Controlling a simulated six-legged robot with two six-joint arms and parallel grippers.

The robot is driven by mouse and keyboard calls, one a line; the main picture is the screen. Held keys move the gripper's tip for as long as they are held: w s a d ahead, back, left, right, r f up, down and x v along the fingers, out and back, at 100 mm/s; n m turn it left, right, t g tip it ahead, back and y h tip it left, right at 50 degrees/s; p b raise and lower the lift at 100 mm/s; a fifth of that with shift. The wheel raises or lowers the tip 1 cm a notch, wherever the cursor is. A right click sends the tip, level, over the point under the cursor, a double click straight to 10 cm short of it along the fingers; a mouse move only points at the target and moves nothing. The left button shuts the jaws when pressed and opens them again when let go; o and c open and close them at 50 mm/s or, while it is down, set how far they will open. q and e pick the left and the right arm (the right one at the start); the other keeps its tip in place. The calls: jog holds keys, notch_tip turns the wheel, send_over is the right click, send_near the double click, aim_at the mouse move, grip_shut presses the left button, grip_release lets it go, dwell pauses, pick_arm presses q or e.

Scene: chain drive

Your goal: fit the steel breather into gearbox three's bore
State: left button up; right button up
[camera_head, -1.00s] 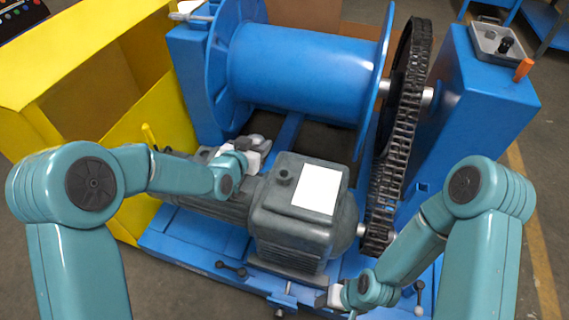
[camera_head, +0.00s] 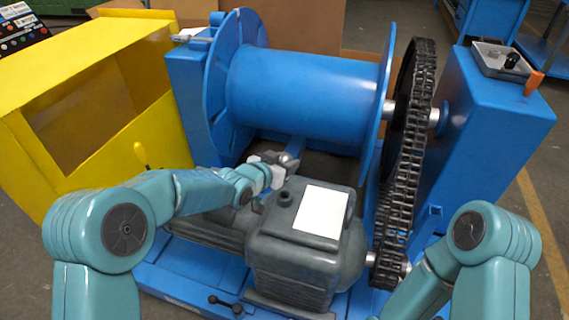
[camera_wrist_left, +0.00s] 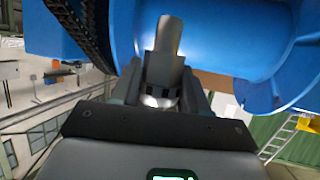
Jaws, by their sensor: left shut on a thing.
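The steel breather (camera_wrist_left: 168,40) is a light grey cylinder standing out between the fingers in the left wrist view. My left gripper (camera_head: 275,168) is shut on it and holds it just behind and above the gearbox's top. The breather itself is small and hard to make out in the head view. The grey gearbox (camera_head: 300,255) has a white label on top. A raised round collar with a dark opening, apparently the bore (camera_head: 285,198), sits left of the label. The gripper is apart from this collar. No number shows on the gearbox. My right gripper is out of view.
A blue drum (camera_head: 305,90) stands behind the gearbox. A black chain (camera_head: 405,170) runs down to its right. A yellow open box (camera_head: 95,100) is at the left. A grey tray (camera_head: 500,62) sits on the blue stand at the right.

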pick_arm(q)
jog(key=shift+f+b, duration=2.3)
jog(key=shift+f, duration=0.6)
jog(key=shift+f+b, duration=2.1)
jog(key=shift+b, duration=0.05)
jog(key=o, duration=1.2)
jog(key=shift+r, duration=0.1)
